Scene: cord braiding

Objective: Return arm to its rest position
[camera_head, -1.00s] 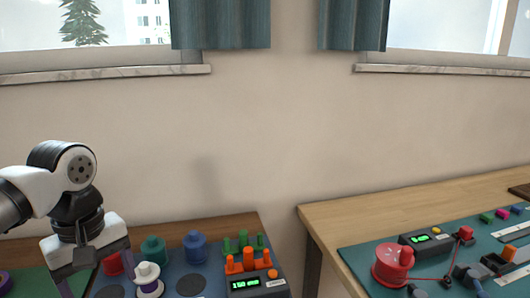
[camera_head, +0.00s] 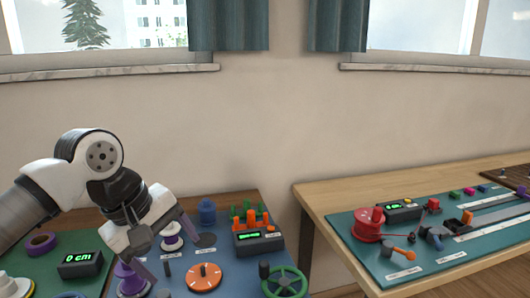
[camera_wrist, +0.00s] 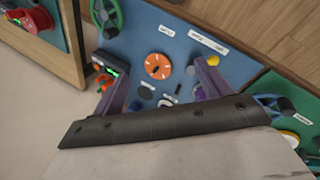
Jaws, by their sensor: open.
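My gripper (camera_head: 176,262) is open and empty over the left table's blue board, angled down to the right. In the wrist view, the two purple fingers of my gripper (camera_wrist: 162,78) are spread apart with the blue board beyond them. An orange dial (camera_head: 204,278) lies below and to the right of the fingers; it also shows in the wrist view (camera_wrist: 157,66). A purple spool (camera_head: 132,282) and a white spool (camera_head: 171,238) are partly hidden by my gripper.
A blue spool (camera_head: 207,211), a peg unit with a display (camera_head: 259,241) and a green handwheel (camera_head: 285,284) stand on the board. A "0 cm" display (camera_head: 80,263) and purple ring (camera_head: 40,243) are left. The right table holds a red spool (camera_head: 368,223). A gap separates the tables.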

